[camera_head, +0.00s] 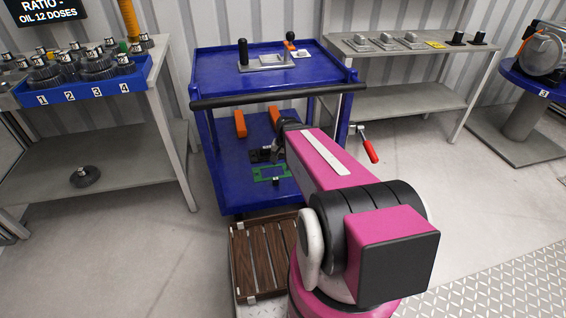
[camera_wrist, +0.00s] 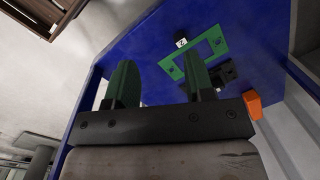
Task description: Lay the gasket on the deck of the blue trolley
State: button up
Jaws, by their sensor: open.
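The green gasket (camera_head: 257,176), a flat rectangular frame with an open middle, appears to lie on the lower deck of the blue trolley (camera_head: 232,190), near its front edge. It also shows in the wrist view (camera_wrist: 172,70), just beyond my fingers. My gripper (camera_head: 277,151) is between the trolley's upper and lower decks, behind the gasket and partly hidden by my arm. In the wrist view my gripper (camera_wrist: 157,68) is open, its two green-faced fingers wide apart with nothing between them. The gasket is apart from the fingers.
A dark fixture (camera_wrist: 222,73) and orange blocks (camera_head: 240,123) are on the lower deck. The upper deck (camera_head: 222,70) hangs overhead. A wooden pallet (camera_head: 257,262) lies in front. Benches stand left and right.

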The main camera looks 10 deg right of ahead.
jog(key=s+r+n+h, duration=0.1)
jog(key=s+r+n, duration=0.3)
jog(key=n, duration=0.1)
jog(key=shift+s+a+r, duration=0.2)
jog(key=shift+s+a, duration=0.15)
jog(key=shift+s, duration=0.05)
dwell(0.8)
